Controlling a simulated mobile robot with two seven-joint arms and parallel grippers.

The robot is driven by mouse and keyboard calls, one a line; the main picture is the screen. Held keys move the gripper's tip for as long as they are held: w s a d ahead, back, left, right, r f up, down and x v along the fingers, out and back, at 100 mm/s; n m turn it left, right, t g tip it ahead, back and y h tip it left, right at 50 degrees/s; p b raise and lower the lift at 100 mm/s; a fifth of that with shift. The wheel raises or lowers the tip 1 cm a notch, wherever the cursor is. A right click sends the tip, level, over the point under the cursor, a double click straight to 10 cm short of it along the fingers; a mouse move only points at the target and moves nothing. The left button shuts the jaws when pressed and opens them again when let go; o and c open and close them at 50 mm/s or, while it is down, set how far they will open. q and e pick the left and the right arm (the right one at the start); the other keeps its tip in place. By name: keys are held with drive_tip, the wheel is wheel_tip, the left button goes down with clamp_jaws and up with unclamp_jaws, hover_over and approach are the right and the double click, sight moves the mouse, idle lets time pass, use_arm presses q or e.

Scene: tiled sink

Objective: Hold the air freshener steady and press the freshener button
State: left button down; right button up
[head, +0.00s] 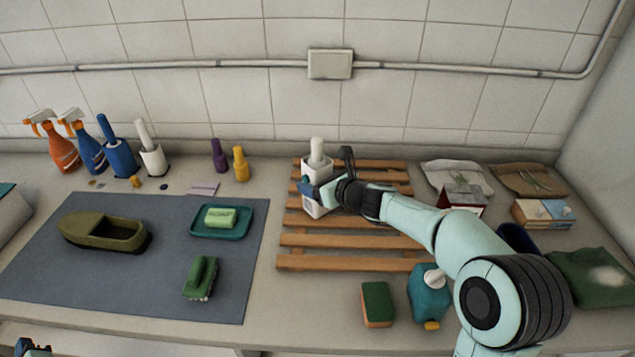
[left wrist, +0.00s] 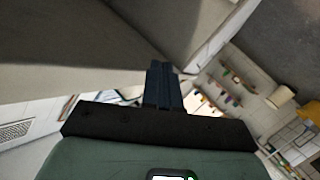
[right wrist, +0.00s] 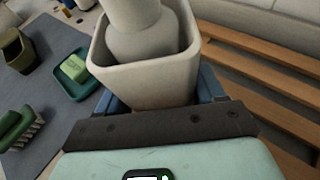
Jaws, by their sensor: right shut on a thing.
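A white, square-sided container (head: 316,168) with a rounded white piece rising from its open top stands upright on the wooden slats; I take it to be the air freshener. My right gripper (head: 310,187) is shut around its body from the front right. In the right wrist view the container (right wrist: 150,82) sits between the two blue fingers, and the rounded piece (right wrist: 140,30) stands inside its rim. No separate button is clear. My left gripper (head: 35,348) is low at the bottom left, away from the container. In the left wrist view its fingers (left wrist: 165,70) are together and empty.
A slatted wooden rack (head: 300,262) lies under the container. A teal bottle (head: 428,298) and a green-orange sponge (head: 377,303) stand in front. The grey mat (head: 120,285) at left holds a soap dish (head: 235,233), brush and boat-shaped object. Spray bottles (head: 63,150) stand behind.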

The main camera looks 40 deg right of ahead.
sight(306, 179)
use_arm(q)
drive_tip(key=w+r+n+t+y, duration=0.1)
drive_tip(key=w+r+n+t, duration=0.15)
drive_tip(key=r, duration=0.95)
drive_tip(key=w+r+n+t+y, duration=0.1)
drive_tip(key=w+r+n+t, duration=0.15)
drive_tip(key=r, duration=0.95)
use_arm(e)
drive_tip(key=shift+a, duration=0.1)
use_arm(q)
drive_tip(key=s+d+f+n+g+h, duration=0.15)
drive_tip(key=d+h, duration=0.35)
drive_tip(key=d, duration=1)
drive_tip(key=d+f+n+h, duration=0.15)
drive_tip(key=d+h, duration=0.25)
drive_tip(key=d, duration=1.1)
drive_tip(key=s+d+n+g+h, duration=0.1)
drive_tip(key=s+d, duration=0.4)
drive_tip(key=d, duration=0.7)
drive_tip(key=s+d+n+g+h, duration=0.1)
drive_tip(key=s+d+g+h, duration=0.2)
drive_tip(key=d, duration=0.9)
drive_tip(key=s+d+n+g+h, duration=0.1)
drive_tip(key=s+d+h, duration=0.3)
drive_tip(key=s+d, duration=0.4)
drive_tip(key=shift+d+g, duration=0.75)
drive_tip(key=shift+d, duration=1.15)
drive_tip(key=shift+d, duration=0.15)
